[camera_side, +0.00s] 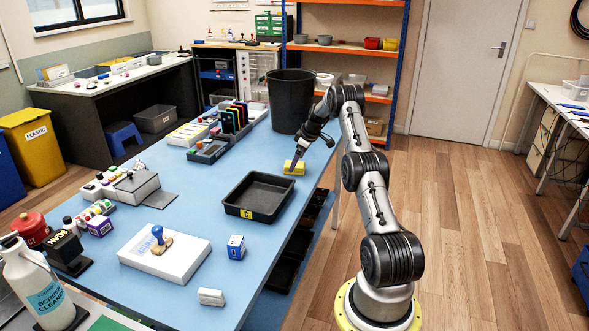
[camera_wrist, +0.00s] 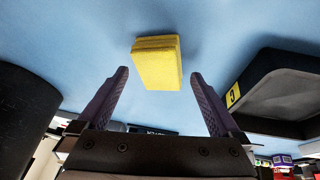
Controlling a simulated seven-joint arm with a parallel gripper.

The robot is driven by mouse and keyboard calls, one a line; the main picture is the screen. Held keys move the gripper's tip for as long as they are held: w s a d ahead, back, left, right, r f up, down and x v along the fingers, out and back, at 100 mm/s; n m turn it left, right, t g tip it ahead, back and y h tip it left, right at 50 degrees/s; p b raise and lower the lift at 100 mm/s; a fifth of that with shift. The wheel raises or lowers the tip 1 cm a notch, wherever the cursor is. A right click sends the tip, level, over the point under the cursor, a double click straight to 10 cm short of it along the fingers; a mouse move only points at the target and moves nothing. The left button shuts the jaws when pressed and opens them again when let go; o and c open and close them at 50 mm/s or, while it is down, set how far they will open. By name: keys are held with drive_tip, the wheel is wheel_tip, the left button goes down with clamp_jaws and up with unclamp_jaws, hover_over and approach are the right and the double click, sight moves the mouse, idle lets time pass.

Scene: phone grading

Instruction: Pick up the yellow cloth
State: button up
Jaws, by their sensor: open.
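The yellow cloth (camera_side: 294,167) is a small folded block lying on the blue table (camera_side: 215,262), between the black bin and the black tray. In the wrist view the yellow cloth (camera_wrist: 157,62) lies ahead of the fingertips, roughly centred between them. My gripper (camera_side: 296,163) reaches down at the cloth in the side view. In the wrist view my gripper (camera_wrist: 158,75) has its two dark fingers wide apart, with nothing held. Whether a finger touches the cloth cannot be told.
A black tray (camera_side: 236,212) with a yellow label lies in front of the cloth; its wall (camera_wrist: 280,62) shows at right in the wrist view. A tall black bin (camera_side: 291,98) stands behind. A rack of phones (camera_side: 207,152) is to the left. Bare table lies left of the cloth.

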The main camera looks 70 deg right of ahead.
drive_tip(key=shift+x, duration=1.25)
drive_tip(key=c, duration=1.1)
